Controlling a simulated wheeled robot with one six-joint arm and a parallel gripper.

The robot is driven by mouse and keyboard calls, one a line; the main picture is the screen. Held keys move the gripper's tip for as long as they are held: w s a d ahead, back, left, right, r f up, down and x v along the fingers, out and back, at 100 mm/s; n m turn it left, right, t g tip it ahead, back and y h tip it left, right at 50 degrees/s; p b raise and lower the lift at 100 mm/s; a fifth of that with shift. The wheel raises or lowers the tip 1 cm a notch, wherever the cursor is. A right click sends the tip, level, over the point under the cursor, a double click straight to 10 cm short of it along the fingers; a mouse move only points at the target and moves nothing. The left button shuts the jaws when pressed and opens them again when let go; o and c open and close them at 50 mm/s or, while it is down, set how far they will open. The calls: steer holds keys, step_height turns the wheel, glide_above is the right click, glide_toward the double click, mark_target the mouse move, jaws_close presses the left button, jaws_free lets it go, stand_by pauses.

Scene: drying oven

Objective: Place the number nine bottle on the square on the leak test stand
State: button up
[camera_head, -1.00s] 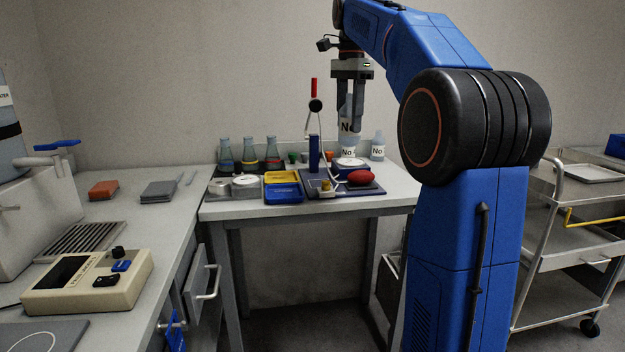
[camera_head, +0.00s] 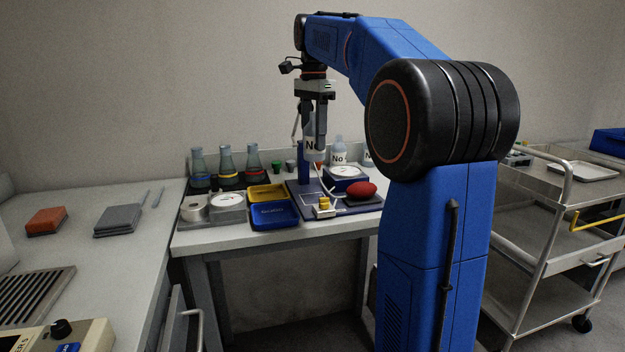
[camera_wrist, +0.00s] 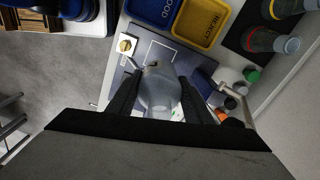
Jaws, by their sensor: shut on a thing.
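My gripper (camera_head: 314,146) is shut on a translucent bottle (camera_head: 309,141) and holds it upright above the leak test stand. Its label reads "No"; a finger hides the number. In the wrist view the bottle (camera_wrist: 160,92) sits between the two fingers (camera_wrist: 158,100). The leak test stand (camera_head: 339,209) is a dark blue plate with a blue post (camera_head: 303,163), a white dial (camera_head: 347,171) and a red bulb (camera_head: 361,190). In the wrist view a pale square outline (camera_wrist: 161,43) shows on the plate, partly hidden by the bottle. The gap below the bottle is hard to judge.
Two more bottles (camera_head: 338,152) (camera_head: 368,157) stand behind the stand. A yellow tray (camera_head: 268,191) and a blue tray (camera_head: 273,216) lie to its left. Several flasks (camera_head: 226,163) stand at the back left.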

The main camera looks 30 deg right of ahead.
step_height(320, 180, down, 12)
steer(key=shift+r, duration=0.15)
stand_by(0.4)
steer(key=o, duration=1.1)
step_height(320, 180, up, 12)
steer(key=shift+r, duration=0.1)
steer(key=shift+s, duration=0.1)
steer(key=s+a+f+n+t, duration=0.1)
steer(key=s+a+f+n, duration=0.45)
steer(key=s, duration=0.25)
steer(key=s+a+f+n+t, duration=0.2)
steer(key=s+a+f+n, duration=0.3)
steer(key=s, duration=0.3)
steer(key=s+a+f+n, duration=0.1)
steer(key=s+f+n, duration=0.1)
steer(key=s+f, duration=0.2)
steer(key=s+a+f+n+t, duration=0.1)
steer(key=s+a+f+n, duration=0.1)
steer(key=s+f, duration=0.3)
steer(key=s+a+f+n, duration=0.2)
steer(key=s+f, duration=0.3)
steer(key=f, duration=0.4)
steer(key=shift+s+a+f+n+t, duration=0.1)
steer(key=shift+f+n+t, duration=0.25)
steer(key=shift+n, duration=0.5)
